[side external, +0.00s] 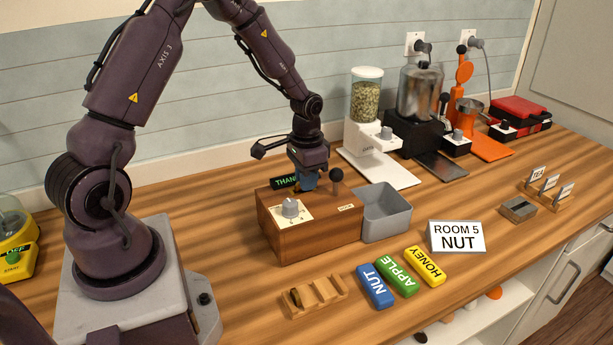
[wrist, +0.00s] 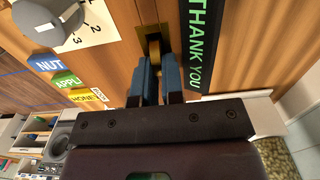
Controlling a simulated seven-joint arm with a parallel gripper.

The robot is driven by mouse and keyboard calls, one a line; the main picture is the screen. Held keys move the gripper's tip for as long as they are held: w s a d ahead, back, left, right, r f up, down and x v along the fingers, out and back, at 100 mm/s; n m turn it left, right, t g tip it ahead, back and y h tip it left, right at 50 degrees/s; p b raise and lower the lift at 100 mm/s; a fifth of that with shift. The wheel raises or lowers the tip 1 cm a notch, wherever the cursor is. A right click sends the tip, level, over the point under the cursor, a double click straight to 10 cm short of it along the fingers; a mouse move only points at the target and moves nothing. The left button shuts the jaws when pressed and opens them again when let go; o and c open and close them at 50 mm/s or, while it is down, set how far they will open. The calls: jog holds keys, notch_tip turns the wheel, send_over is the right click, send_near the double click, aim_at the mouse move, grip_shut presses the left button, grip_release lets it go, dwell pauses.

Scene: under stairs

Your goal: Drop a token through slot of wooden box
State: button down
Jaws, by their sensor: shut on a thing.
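The wooden box (side external: 325,238) stands on the counter with a dial (side external: 291,208) on its top and a dark knob on a stem (side external: 336,175). My gripper (side external: 307,187) points down just over the box top. In the wrist view, its blue fingers (wrist: 158,62) are close together at a brass slot plate (wrist: 152,33). A small brass-coloured token (wrist: 155,50) shows between the fingertips at the slot. I cannot tell how far it is into the slot. A wooden rack (side external: 322,296) in front of the box holds a dark token (side external: 295,297).
A grey bin (side external: 388,213) stands right of the box. NUT (side external: 375,287), APPLE (side external: 397,276) and HONEY (side external: 425,266) blocks lie in front, near a ROOM 5 NUT sign (side external: 457,238). A THANK YOU display (wrist: 203,40) is beside the slot. Dispensers (side external: 366,120) line the back.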

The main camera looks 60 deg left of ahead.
jog(key=c, duration=0.7)
grip_release()
jog(key=shift+r, duration=3)
